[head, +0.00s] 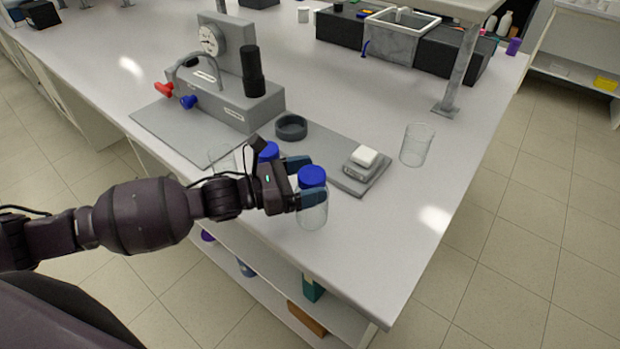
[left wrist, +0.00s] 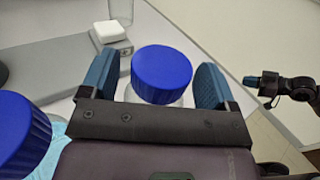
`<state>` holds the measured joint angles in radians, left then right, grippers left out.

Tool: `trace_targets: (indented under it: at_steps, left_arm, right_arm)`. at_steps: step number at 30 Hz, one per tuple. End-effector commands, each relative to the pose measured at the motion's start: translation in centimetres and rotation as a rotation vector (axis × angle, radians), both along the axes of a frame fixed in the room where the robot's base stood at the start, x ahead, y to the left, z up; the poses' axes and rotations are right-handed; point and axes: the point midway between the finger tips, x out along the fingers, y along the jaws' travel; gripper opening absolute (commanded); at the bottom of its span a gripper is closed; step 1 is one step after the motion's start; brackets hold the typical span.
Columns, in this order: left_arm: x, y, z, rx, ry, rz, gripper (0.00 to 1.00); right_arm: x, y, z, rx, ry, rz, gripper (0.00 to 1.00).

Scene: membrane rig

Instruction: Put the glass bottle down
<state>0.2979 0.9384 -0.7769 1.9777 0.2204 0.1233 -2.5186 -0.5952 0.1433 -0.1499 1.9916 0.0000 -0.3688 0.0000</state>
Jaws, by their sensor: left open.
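The glass bottle (head: 312,212) is clear with a blue cap (head: 312,177). It stands upright near the bench's front edge. My left gripper (head: 303,188) is open, its blue fingers on either side of the bottle just below the cap. In the left wrist view the cap (left wrist: 162,74) sits between the two spread fingers, with a gap to each side. The bottle's body is mostly hidden there. My right gripper (left wrist: 262,82) shows small at the right of the left wrist view, away from the bottle; its jaw state is unclear.
A second blue-capped bottle (head: 268,152) stands just behind my left gripper. A glass beaker (head: 417,146) and a grey scale with a white block (head: 363,156) stand to the right. A grey rig with a gauge (head: 209,40) is behind. The bench's front right corner is clear.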

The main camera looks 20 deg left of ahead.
Motion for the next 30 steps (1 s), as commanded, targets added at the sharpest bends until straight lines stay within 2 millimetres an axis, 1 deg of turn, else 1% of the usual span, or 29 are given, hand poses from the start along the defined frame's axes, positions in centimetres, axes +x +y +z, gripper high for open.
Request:
trace_targets:
  at_steps: [2, 9, 18, 24, 30]
  left_arm:
    - [-0.7, 1.1, -0.3, 0.002, 0.005, 0.003, 0.82]
    - [-3.3, 4.5, -0.3, 0.004, 0.005, 0.003, 0.82]
    - [-5.8, 7.9, -0.1, 0.001, 0.003, 0.003, 0.82]
    - [-6.6, 9.0, 0.0, 0.0, 0.003, 0.001, 0.82]
    - [-6.8, 9.3, 0.0, 0.0, 0.001, 0.0, 0.82]
  right_arm:
    - [0.1, 0.0, -0.1, 0.0, -0.002, 0.002, 0.0]
    - [0.0, 0.0, -0.6, 0.0, 0.002, 0.001, 0.0]
    - [-0.8, -0.1, -1.3, 0.0, 0.019, -0.004, 0.0]
    - [-1.0, -0.1, -1.5, 0.0, 0.024, -0.005, 0.0]
    - [-0.8, -0.1, -1.4, 0.0, 0.021, -0.004, 0.0]
